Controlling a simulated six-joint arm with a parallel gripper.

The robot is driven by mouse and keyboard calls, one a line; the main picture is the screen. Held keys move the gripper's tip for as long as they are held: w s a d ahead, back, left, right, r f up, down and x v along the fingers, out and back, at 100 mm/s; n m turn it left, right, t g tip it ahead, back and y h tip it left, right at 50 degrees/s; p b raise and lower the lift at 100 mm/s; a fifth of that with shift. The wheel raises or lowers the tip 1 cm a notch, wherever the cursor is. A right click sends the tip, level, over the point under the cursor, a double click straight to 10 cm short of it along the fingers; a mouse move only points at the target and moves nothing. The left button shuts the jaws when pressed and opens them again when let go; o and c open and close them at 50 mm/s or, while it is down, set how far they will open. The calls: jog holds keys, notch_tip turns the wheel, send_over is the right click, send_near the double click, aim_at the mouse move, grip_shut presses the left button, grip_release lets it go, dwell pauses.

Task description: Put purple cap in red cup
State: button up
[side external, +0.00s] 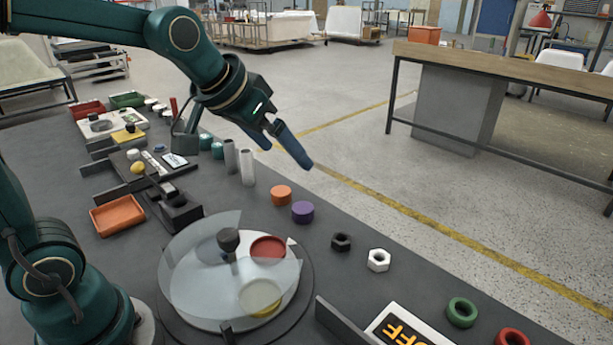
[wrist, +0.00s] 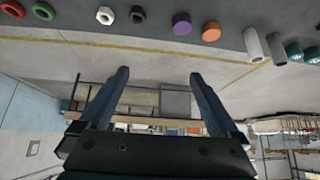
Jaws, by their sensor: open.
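The purple cap (side external: 302,213) sits on the dark table, to the right of the round station and beside an orange cap (side external: 281,195). It also shows near the top of the wrist view (wrist: 182,24). The red cup (side external: 268,248) appears as a red round recess in the pale round station (side external: 290,275). A translucent disc (side external: 190,275) with a dark knob (side external: 228,240) covers much of this station; the red cup's rim shows at its right edge. My gripper (side external: 289,157) is open and empty, raised above and behind the caps. Its two fingers (wrist: 159,73) are spread apart.
Black (side external: 341,242) and white (side external: 378,260) nuts, then green (side external: 462,312) and red (side external: 513,337) rings lie along the table edge. Grey cylinders (side external: 247,167) stand behind the orange cap. An orange tray (side external: 117,215) is at left. A low dark wall (side external: 342,322) stands right of the station.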

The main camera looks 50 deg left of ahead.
jog(key=w+a+f+g, duration=0.1)
jog(key=w+a+f, duration=0.2)
jog(key=w+f, duration=0.35)
jog(key=n, duration=0.1)
send_over(303, 207)
jog(key=s+d, duration=0.2)
notch_tip(303, 207, down, 4)
jog(key=shift+g, duration=0.9)
jog(key=f, duration=0.1)
jog(key=a+f, duration=0.1)
jog(key=f, duration=0.2)
jog(key=shift+s+a, duration=0.2)
jog(key=shift+s, duration=0.1)
jog(key=shift+x, duration=2.45)
jog(key=shift+a, duration=0.1)
jog(key=c, duration=1.5)
jog(key=shift+r, duration=0.1)
jog(key=shift+c, duration=0.2)
